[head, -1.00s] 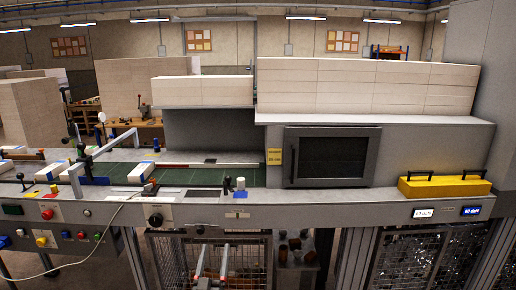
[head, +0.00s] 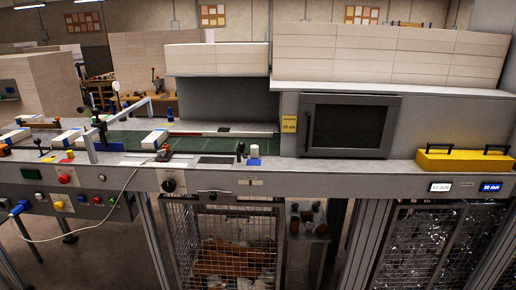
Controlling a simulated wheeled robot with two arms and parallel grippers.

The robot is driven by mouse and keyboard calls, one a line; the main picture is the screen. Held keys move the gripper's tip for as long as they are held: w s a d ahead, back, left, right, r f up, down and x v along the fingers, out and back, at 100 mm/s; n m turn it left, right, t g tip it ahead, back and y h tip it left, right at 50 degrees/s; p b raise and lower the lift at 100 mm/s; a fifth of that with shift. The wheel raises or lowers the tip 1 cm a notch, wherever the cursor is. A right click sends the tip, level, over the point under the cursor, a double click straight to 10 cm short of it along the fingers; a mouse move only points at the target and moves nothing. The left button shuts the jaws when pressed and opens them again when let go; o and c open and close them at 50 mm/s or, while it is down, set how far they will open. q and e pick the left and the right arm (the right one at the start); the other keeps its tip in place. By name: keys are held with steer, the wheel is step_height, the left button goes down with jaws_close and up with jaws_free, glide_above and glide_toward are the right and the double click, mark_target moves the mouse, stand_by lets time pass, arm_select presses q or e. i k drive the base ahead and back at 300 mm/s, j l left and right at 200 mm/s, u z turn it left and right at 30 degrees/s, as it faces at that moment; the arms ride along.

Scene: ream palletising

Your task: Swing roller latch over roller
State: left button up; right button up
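I cannot tell for sure which parts are the roller latch and the roller. A short black-knobbed lever (head: 240,152) stands beside a small white cylinder (head: 255,152) on the machine's front ledge, with a blue patch below it. Farther left, a grey bar (head: 122,117) on a post reaches over the belt, with black-knobbed levers and blue parts near it. Another black-knobbed lever (head: 40,147) stands at the left. Neither of my grippers shows in the head view.
White reams (head: 70,137) lie on the left of the bed by the green belt (head: 185,143). A dark-windowed cabinet (head: 348,127) and a yellow box (head: 463,161) stand to the right. A pale cable (head: 122,190) hangs in front of the control panel. Mesh cages (head: 225,240) fill the space below.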

mark_target(240, 152)
steer(key=i+j+z, duration=0.5)
steer(key=i+j, duration=0.15)
steer(key=j, duration=0.25)
